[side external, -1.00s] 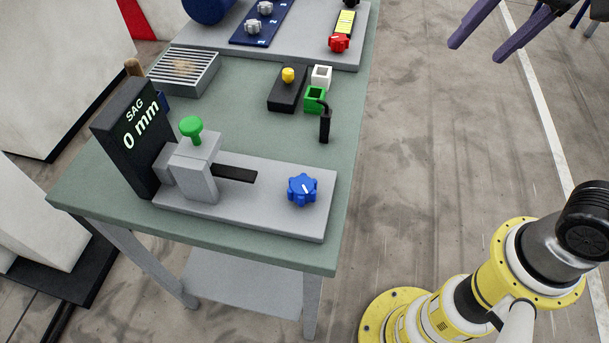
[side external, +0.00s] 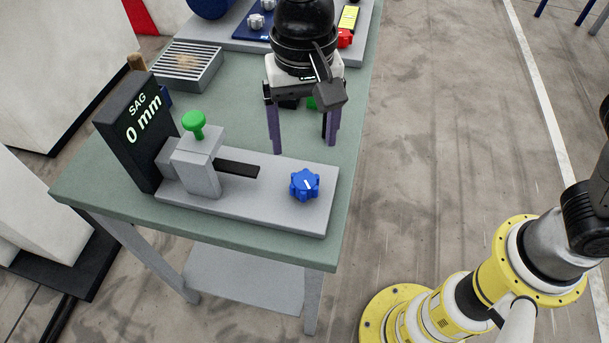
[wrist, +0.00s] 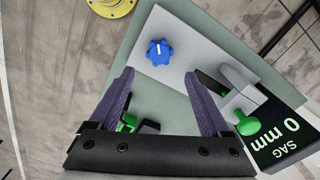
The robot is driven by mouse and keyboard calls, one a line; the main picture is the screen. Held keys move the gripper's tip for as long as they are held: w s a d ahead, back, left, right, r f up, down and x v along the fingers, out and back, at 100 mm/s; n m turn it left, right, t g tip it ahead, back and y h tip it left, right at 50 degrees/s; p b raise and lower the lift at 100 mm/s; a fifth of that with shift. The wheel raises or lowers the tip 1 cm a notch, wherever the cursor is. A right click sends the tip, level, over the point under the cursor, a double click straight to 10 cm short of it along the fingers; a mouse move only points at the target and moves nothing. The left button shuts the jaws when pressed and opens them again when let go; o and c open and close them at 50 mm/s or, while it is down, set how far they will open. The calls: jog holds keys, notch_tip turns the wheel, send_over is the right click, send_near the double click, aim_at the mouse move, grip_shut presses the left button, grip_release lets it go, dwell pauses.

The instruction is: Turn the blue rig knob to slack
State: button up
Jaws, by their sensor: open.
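The blue rig knob (side external: 305,184) sits on the right end of the grey rig base (side external: 255,208). It is a lobed knob with a white pointer line on top. It also shows in the wrist view (wrist: 159,53), beyond my fingertips. My gripper (side external: 305,148) is above the table, behind the knob in the side view, pointing down. The wrist view shows both open fingers (wrist: 160,75). The rig's display (side external: 140,125) reads SAG 0 mm.
A green knob (side external: 194,122) stands on the rig's grey clamp block, left of the blue knob. A dark bar (side external: 238,170) sticks out of the block. A grated tray (side external: 183,65) is at the back left. My gripper partly hides small blocks behind it.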

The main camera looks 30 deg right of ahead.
aim_at(305, 179)
notch_tip(305, 179, down, 11)
jog(key=shift+f, duration=0.1)
dwell(0.3)
grip_shut()
dwell(0.4)
